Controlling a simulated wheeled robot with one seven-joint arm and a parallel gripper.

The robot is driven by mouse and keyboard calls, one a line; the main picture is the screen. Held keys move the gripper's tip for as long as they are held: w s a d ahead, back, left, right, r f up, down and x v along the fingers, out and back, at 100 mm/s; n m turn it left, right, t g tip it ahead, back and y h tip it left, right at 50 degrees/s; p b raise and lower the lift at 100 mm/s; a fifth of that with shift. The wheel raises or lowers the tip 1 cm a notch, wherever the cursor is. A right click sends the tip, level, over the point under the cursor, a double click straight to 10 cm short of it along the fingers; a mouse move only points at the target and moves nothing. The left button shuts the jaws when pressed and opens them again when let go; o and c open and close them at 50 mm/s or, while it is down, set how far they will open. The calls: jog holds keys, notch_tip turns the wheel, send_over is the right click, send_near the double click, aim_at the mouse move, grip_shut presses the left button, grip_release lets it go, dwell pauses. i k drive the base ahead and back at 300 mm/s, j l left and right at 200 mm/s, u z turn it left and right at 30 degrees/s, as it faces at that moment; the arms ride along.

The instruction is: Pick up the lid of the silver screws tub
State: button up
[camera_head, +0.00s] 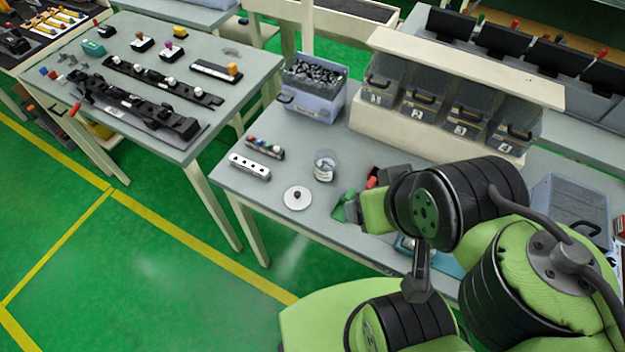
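A round white lid with a dark knob (297,198) lies flat on the grey workbench (235,178), near its front edge. A small clear tub with a pale label (325,166) stands upright just behind and to the right of the lid, apart from it. Its contents are too small to make out clearly. My green and black arm reaches in from the right. What seems to be my gripper (388,181) is at the arm's end, to the right of the tub and lid and apart from both. Its fingers are not clearly visible.
A white block with holes (250,167) and a small rack with coloured knobs (265,148) lie left of the tub. A bin of dark parts (313,88) stands behind. Numbered drawers (420,113) line the back. Green and red items lie beside my arm.

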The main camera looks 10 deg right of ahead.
aim_at(297, 198)
jog(key=i+j, duration=0.1)
jog(key=j, duration=0.3)
jog(key=i+j+u, duration=0.15)
jog(key=j, duration=0.25)
jog(key=i+j, duration=0.1)
jog(key=j, duration=0.25)
jog(key=i+j+u, duration=0.1)
jog(key=j, duration=0.3)
jog(key=i, duration=0.05)
